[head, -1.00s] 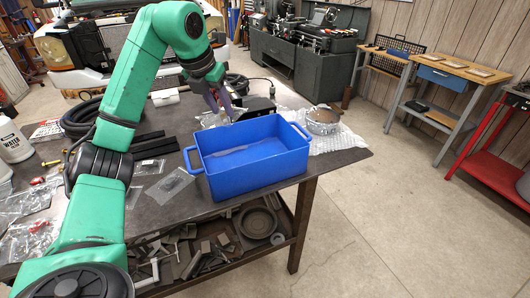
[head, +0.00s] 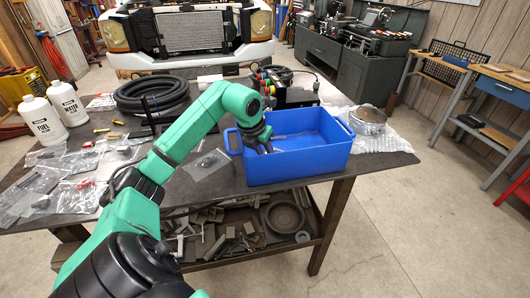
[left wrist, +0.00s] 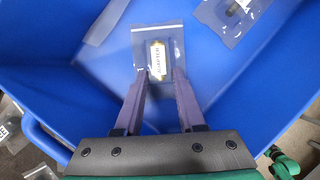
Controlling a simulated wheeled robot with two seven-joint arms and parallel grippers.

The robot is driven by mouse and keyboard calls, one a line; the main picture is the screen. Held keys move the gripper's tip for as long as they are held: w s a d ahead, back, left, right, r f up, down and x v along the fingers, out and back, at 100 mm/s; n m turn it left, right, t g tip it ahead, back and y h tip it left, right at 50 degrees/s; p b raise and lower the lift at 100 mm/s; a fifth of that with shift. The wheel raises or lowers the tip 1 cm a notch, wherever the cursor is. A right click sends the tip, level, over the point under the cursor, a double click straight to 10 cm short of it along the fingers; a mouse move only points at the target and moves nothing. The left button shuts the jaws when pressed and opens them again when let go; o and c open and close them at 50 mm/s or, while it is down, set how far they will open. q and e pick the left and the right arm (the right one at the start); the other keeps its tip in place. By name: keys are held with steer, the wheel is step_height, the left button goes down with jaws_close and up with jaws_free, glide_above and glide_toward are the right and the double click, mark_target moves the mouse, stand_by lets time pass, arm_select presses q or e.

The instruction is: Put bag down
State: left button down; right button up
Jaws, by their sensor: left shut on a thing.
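My left gripper (head: 265,147) reaches down into the blue bin (head: 300,167) at its left end. In the left wrist view the fingers (left wrist: 160,85) are shut on a small clear bag (left wrist: 151,38) with a pale, dark-lettered label. The bag hangs between the fingertips, over the inside of the blue bin (left wrist: 45,95). I cannot tell whether it touches the bin floor. Another clear bag (left wrist: 232,14) with a dark part lies in the bin, and part of a further bag (left wrist: 104,22) shows at the upper left. My right gripper is in neither view.
The bin stands on a dark workbench (head: 375,160) near its front right edge. A clear bag (head: 205,164) lies left of the bin. A round metal part (head: 368,115) on bubble wrap is to the right. Coiled hose (head: 150,93) and white bottles (head: 66,103) stand farther left.

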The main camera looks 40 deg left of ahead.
arm_select(q)
steer(key=c, duration=0.5)
jaws_free()
steer(key=v, duration=1.2)
steer(key=shift+b, duration=0.35)
